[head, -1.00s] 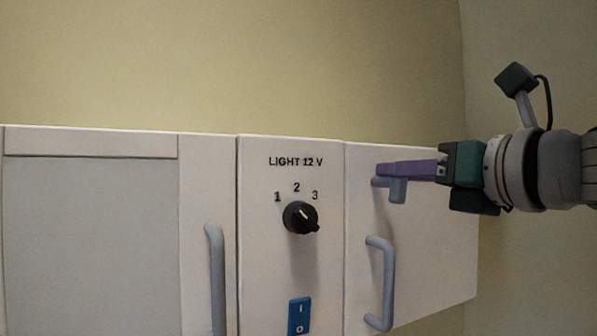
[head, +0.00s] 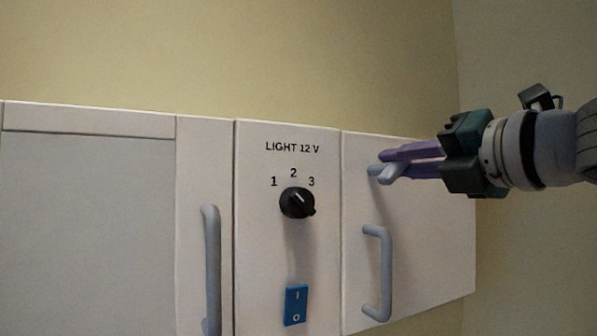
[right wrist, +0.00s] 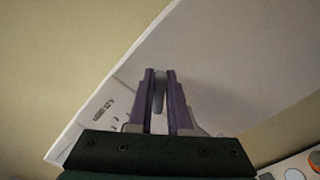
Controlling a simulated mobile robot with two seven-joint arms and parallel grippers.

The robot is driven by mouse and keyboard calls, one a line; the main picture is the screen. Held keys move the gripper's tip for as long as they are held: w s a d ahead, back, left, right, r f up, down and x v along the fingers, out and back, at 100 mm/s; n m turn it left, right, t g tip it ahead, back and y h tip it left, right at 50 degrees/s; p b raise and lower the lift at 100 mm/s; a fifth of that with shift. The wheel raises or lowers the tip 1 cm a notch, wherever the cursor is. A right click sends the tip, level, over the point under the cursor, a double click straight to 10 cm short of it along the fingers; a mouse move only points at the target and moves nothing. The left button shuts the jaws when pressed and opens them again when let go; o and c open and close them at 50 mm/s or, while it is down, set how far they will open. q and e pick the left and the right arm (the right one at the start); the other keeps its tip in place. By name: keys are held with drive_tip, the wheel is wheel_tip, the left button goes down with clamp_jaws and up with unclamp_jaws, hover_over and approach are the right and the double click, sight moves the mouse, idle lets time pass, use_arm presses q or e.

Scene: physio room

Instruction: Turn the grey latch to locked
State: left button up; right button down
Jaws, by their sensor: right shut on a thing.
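The grey latch (head: 388,174) sits at the upper left of the right-hand white cabinet door (head: 420,230) in the head view. Its lever sticks out to the right, roughly level. My right gripper (head: 386,163) comes in from the right with purple fingers and is shut on the lever. In the right wrist view the latch (right wrist: 158,90) shows as a grey strip between the two purple fingers (right wrist: 160,82). The fingers hide part of it. No lock marking can be read beside it. My left gripper is not in view.
A grey bar handle (head: 386,275) is below the latch on the same door. To the left is a panel with a black knob (head: 297,203) marked 1, 2, 3 and a blue switch (head: 296,305). A longer grey handle (head: 211,270) is further left.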

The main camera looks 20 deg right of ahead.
drive_tip(key=m+b, duration=0.1)
drive_tip(key=m, duration=0.3)
drive_tip(key=shift+d+f+m+b, duration=0.1)
drive_tip(key=shift+f+m+b, duration=0.2)
drive_tip(key=shift+f+b, duration=0.1)
drive_tip(key=shift+f+m+b, duration=0.1)
drive_tip(key=shift+m+b, duration=0.45)
drive_tip(key=shift+m, duration=1.05)
drive_tip(key=c, duration=0.8)
unclamp_jaws()
drive_tip(key=shift+c, duration=0.2)
